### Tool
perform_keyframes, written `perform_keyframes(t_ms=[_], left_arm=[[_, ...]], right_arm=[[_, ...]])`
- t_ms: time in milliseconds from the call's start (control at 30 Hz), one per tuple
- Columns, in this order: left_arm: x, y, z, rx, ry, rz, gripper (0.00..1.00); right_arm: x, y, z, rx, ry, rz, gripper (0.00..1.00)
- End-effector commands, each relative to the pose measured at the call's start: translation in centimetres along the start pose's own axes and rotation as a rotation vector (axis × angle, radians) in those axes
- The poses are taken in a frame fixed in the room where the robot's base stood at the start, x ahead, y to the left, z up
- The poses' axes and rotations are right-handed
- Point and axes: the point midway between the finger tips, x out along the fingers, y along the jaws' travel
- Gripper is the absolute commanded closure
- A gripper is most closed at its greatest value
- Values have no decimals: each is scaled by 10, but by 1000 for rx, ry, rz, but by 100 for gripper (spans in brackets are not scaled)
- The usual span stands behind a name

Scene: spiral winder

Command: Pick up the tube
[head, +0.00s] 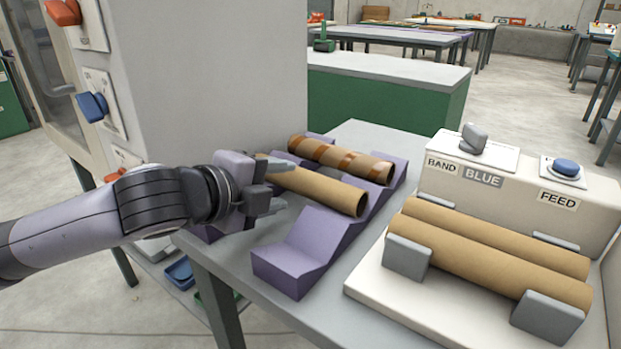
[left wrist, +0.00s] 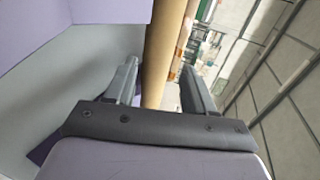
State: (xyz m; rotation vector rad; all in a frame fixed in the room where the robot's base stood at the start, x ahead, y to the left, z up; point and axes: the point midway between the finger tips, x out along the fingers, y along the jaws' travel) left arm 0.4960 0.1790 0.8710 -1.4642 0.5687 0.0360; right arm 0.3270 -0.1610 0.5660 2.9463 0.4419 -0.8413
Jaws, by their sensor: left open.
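A plain brown cardboard tube (head: 318,189) lies in a notch of the purple rack (head: 292,262) on the grey table. A second tube (head: 340,158) with darker orange-brown bands lies in the notch behind it. My left gripper (head: 272,195) is open at the left end of the plain tube and hides that end. In the left wrist view, the plain tube (left wrist: 156,50) runs up between the two open fingers (left wrist: 158,88), and the banded tube (left wrist: 183,42) shows just to its right. I cannot tell whether the fingers touch the tube. My right gripper is not in view.
A cream machine (head: 515,203) labelled BAND BLUE and FEED stands at the right, with two brown rollers (head: 480,255) in grey holders before it. A tall grey cabinet (head: 215,80) stands close behind my left arm. The rack's front notch is empty.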

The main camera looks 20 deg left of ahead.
Motion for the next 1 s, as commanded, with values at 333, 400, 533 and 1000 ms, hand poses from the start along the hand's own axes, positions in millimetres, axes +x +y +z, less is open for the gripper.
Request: perform_keyframes(t_ms=[333, 400, 533, 1000], left_arm=[[41, 4, -4, 0, 2, -2, 46], [49, 3, -3, 0, 1, -1, 46], [59, 2, -3, 0, 0, -1, 46], [61, 1, -3, 0, 1, -2, 84]], right_arm=[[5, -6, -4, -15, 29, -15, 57], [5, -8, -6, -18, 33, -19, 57], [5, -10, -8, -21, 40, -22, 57], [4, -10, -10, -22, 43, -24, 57]])
